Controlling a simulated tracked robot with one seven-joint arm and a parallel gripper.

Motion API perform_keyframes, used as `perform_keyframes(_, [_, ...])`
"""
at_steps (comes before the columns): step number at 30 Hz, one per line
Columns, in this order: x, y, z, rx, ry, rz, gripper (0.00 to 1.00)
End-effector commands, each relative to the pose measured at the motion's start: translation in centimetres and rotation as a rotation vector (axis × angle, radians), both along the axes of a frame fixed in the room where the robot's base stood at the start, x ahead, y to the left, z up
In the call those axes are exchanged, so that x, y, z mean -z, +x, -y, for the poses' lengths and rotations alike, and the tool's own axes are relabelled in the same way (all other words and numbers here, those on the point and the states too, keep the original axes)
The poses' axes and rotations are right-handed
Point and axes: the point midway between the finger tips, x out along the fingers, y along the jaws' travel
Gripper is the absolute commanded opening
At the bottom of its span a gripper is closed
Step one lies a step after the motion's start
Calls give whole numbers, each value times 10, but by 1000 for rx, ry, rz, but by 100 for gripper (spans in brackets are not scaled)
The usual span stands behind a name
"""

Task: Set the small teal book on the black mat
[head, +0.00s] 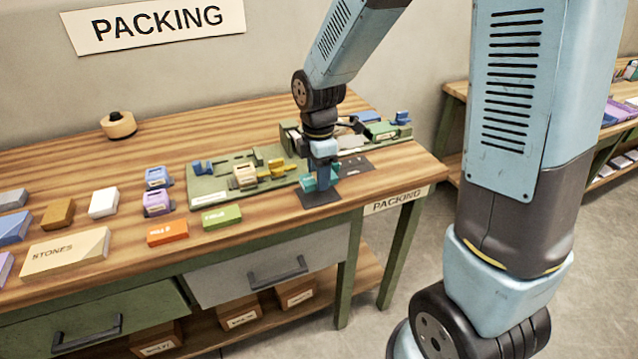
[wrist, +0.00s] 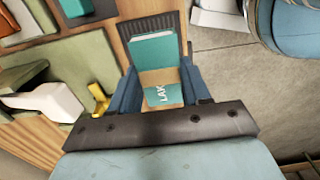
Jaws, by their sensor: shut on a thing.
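The small teal book (head: 308,184) is between the fingers of my gripper (head: 318,184) in the head view, low over the black mat (head: 319,199) near the table's front right edge. In the wrist view my gripper (wrist: 160,92) is shut on the teal book (wrist: 153,50), with a blue finger on each side. A teal label with white letters shows on its near tan part. A strip of the black mat (wrist: 148,25) shows beyond the book. I cannot tell whether the book touches the mat. My fingers partly hide both in the head view.
A green board (head: 225,180) with several coloured pieces lies left of and behind the mat. A dark plate (head: 356,165) lies just behind it. A green block (head: 222,217) and an orange block (head: 167,232) lie to the left. The table's front edge is close.

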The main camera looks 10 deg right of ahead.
Motion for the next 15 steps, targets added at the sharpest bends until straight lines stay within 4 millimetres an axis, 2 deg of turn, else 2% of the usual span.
perform_keyframes(8, [12,9,0,0,0,-1,17])
perform_keyframes(12, [32,8,-1,0,-1,-3,17])
perform_keyframes(15, [39,8,-1,0,0,0,17])
